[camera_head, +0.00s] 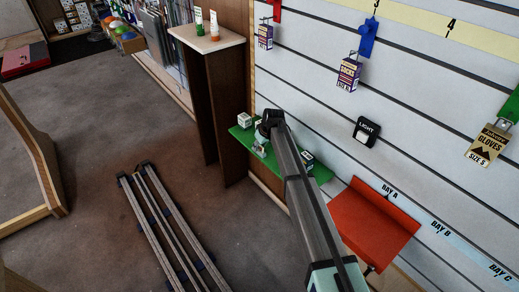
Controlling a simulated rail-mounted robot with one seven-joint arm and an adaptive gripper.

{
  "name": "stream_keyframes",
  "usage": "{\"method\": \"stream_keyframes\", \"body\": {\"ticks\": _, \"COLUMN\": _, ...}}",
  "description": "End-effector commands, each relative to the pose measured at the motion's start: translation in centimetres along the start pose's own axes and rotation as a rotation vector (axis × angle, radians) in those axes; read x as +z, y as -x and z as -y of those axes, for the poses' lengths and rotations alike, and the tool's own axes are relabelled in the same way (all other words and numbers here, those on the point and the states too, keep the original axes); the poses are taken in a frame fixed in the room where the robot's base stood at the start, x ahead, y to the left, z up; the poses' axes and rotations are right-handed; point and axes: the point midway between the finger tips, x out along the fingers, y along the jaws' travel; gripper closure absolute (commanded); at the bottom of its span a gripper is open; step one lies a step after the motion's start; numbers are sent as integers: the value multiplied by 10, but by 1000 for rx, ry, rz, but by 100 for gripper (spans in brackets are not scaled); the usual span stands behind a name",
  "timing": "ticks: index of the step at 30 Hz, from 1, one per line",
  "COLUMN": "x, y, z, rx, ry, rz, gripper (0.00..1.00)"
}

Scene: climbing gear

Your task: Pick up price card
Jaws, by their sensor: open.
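My gripper (261,146) is at the far end of my arm, over the green shelf (317,172) on the slatted wall; it is small and dark here. It is open, and I see nothing held in it. A small white and green item (244,119) stands on the shelf just left of the gripper. Another small pale item (306,157) stands on the shelf right of my arm. I cannot tell whether either is the price card. My arm hides part of the shelf.
A black LIGHT sign (366,131), a socks pack (349,74) and a gloves pack (489,144) are on the wall. A brown stand (225,95) holds two tubes. Rails (160,225) lie on the floor.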

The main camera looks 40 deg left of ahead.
Motion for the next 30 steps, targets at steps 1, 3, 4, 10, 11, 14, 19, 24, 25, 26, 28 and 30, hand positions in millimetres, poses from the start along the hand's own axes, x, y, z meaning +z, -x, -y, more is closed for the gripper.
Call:
{"method": "stream_keyframes", "body": {"ticks": 1, "x": 0, "y": -2, "z": 0, "rx": 0, "ry": 0, "rz": 0, "gripper": 59}}
{"method": "stream_keyframes", "body": {"ticks": 3, "x": 0, "y": -2, "z": 0, "rx": 0, "ry": 0, "rz": -1, "gripper": 59}}
{"method": "stream_keyframes", "body": {"ticks": 4, "x": 0, "y": -2, "z": 0, "rx": 0, "ry": 0, "rz": -1, "gripper": 59}}
{"method": "stream_keyframes", "body": {"ticks": 10, "x": 0, "y": -2, "z": 0, "rx": 0, "ry": 0, "rz": 0, "gripper": 98}}
{"method": "stream_keyframes", "body": {"ticks": 11, "x": 0, "y": -2, "z": 0, "rx": 0, "ry": 0, "rz": 0, "gripper": 100}}
{"method": "stream_keyframes", "body": {"ticks": 14, "x": 0, "y": -2, "z": 0, "rx": 0, "ry": 0, "rz": 0, "gripper": 100}}
{"method": "stream_keyframes", "body": {"ticks": 19, "x": 0, "y": -2, "z": 0, "rx": 0, "ry": 0, "rz": 0, "gripper": 100}}
{"method": "stream_keyframes", "body": {"ticks": 24, "x": -1, "y": 0, "z": 0, "rx": 0, "ry": 0, "rz": -1, "gripper": 100}}
{"method": "stream_keyframes", "body": {"ticks": 25, "x": -1, "y": 0, "z": 0, "rx": 0, "ry": 0, "rz": -1, "gripper": 100}}
{"method": "stream_keyframes", "body": {"ticks": 26, "x": -1, "y": 1, "z": 0, "rx": 0, "ry": 0, "rz": -1, "gripper": 100}}
{"method": "stream_keyframes", "body": {"ticks": 28, "x": -3, "y": 5, "z": 0, "rx": 0, "ry": 0, "rz": -1, "gripper": 100}}
{"method": "stream_keyframes", "body": {"ticks": 30, "x": -5, "y": 10, "z": 0, "rx": 1, "ry": 0, "rz": -1, "gripper": 100}}
